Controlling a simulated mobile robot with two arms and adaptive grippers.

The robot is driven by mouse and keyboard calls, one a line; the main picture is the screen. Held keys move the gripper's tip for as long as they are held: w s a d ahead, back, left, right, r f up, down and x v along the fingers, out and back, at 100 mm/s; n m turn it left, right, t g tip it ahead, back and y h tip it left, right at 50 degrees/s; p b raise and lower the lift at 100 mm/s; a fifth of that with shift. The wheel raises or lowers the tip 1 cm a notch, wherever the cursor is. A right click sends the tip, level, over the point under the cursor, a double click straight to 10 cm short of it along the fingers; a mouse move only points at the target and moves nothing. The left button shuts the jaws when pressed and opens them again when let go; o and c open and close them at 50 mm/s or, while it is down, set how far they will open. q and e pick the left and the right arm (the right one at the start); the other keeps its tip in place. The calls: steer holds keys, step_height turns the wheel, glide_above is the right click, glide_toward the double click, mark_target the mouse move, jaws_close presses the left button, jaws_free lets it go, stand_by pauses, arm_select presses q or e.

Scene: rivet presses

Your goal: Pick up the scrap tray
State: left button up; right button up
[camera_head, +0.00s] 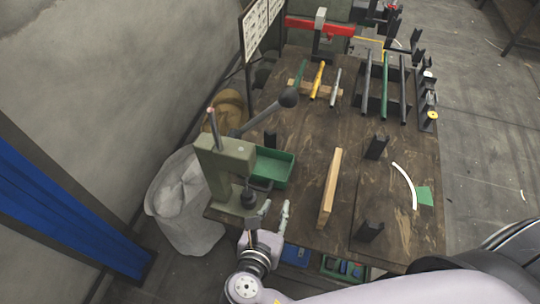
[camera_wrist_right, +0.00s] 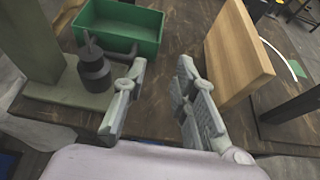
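A green open-topped tray (camera_head: 288,171), the likely scrap tray, stands on the wooden table beside the olive-green rivet press (camera_head: 222,165). In the right wrist view the tray (camera_wrist_right: 135,38) is beyond the fingertips, towards the upper left, and looks empty where I can see in. My right gripper (camera_head: 276,207) is at the table's near edge, on the near side of the tray and just right of the press. Its fingers (camera_wrist_right: 160,70) are spread apart with nothing between them, and they are clear of the tray. My left gripper is not in view.
An upright wooden board (camera_head: 330,188) stands right of the gripper. Black brackets (camera_head: 376,147) stand farther right. Bars lie on racks at the back. A white sack (camera_head: 185,205) stands left of the table. The tabletop between tray and board is bare.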

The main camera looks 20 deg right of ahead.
steer(key=x, duration=1)
steer(key=shift+w+d+r+p, duration=0.1)
steer(key=shift+w+r+p, duration=0.1)
steer(key=shift+r+p, duration=0.2)
steer(key=shift+w+d+f, duration=0.2)
steer(key=shift+w, duration=0.1)
steer(key=shift+w+d+f, duration=0.15)
steer(key=shift+w+d, duration=0.05)
steer(key=shift+w, duration=0.1)
steer(key=x, duration=0.5)
steer(key=shift+w+d+f, duration=0.1)
steer(key=shift+w+d, duration=0.05)
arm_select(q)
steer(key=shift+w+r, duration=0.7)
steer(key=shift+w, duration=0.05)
arm_select(e)
steer(key=shift+c, duration=0.3)
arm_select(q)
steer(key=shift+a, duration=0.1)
arm_select(e)
jaws_close()
